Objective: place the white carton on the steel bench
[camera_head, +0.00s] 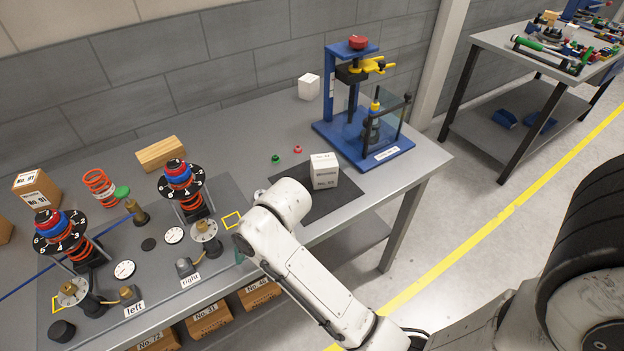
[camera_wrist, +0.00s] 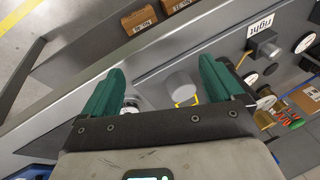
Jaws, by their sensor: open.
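A white carton (camera_head: 324,171) with dark print stands on a dark mat on the near steel bench (camera_head: 232,126). A second, plain white box (camera_head: 309,86) stands farther back against the wall. My gripper shows in the wrist view (camera_wrist: 160,85), its two green fingers apart with nothing held between them. It points down over the bench near the "right" label. A grey cylinder (camera_wrist: 182,88) with a yellow outline beside it shows beyond the gap between the fingers. In the head view my arm hides most of the gripper, which is left of the carton and apart from it.
A blue press (camera_head: 360,125) stands right of the carton. Spring fixtures, gauges and the label "right" (camera_head: 190,281) fill the left of the bench. A wooden block (camera_head: 160,152) lies behind them. Cardboard boxes (camera_head: 208,318) sit underneath. Another bench (camera_head: 490,38) holding tools stands far right.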

